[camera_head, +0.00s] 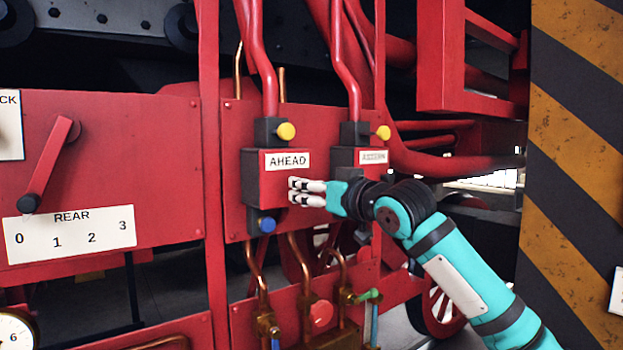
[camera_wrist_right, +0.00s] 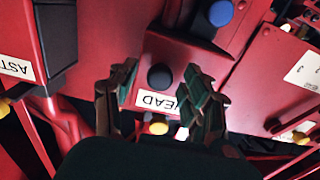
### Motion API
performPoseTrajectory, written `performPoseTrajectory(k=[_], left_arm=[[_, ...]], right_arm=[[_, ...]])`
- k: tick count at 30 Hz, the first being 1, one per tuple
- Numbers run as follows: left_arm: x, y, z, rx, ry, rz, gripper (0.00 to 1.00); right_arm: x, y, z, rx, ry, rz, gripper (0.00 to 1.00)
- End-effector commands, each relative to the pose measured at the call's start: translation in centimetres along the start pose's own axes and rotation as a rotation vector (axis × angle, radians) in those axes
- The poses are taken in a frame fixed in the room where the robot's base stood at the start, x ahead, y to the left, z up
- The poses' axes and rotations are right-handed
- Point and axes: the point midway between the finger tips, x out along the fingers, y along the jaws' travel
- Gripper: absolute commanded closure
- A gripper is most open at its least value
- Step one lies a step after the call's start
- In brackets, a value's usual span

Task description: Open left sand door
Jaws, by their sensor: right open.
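The left red box door (camera_head: 275,175), labelled AHEAD, looks shut flat against its dark housing. In the right wrist view the AHEAD door (camera_wrist_right: 155,60) appears upside down, with a dark round knob (camera_wrist_right: 160,77) on its face. My right gripper (camera_head: 294,191) is at the right part of this door, below the label. In its wrist view the right gripper (camera_wrist_right: 160,105) is open, with one finger on each side of the knob; I cannot tell whether they touch it. The fingers hide the knob in the head view. My left gripper is not in view.
A second box labelled ASTERN (camera_head: 373,157) stands close to the right, partly behind my right arm. Yellow knobs (camera_head: 286,131) sit above and a blue knob (camera_head: 266,224) below. Copper pipes (camera_head: 303,262) run underneath. A striped pillar (camera_head: 570,150) stands at the right. A red lever (camera_head: 48,165) is left.

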Motion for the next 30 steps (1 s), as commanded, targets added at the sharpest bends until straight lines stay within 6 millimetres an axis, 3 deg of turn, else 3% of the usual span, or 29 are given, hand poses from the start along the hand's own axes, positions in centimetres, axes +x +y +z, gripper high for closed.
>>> performPoseTrajectory(k=[9, 21, 30], left_arm=[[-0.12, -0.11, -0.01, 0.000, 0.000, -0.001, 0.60], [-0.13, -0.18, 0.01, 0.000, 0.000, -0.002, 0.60], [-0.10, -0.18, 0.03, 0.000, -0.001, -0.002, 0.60]], right_arm=[[0.30, 0.01, 0.09, 0.000, 0.000, 0.000, 0.51], [0.27, 0.02, 0.06, 0.000, 0.000, 0.000, 1.00], [0.25, -0.01, 0.05, 0.000, 0.000, 0.001, 1.00]])
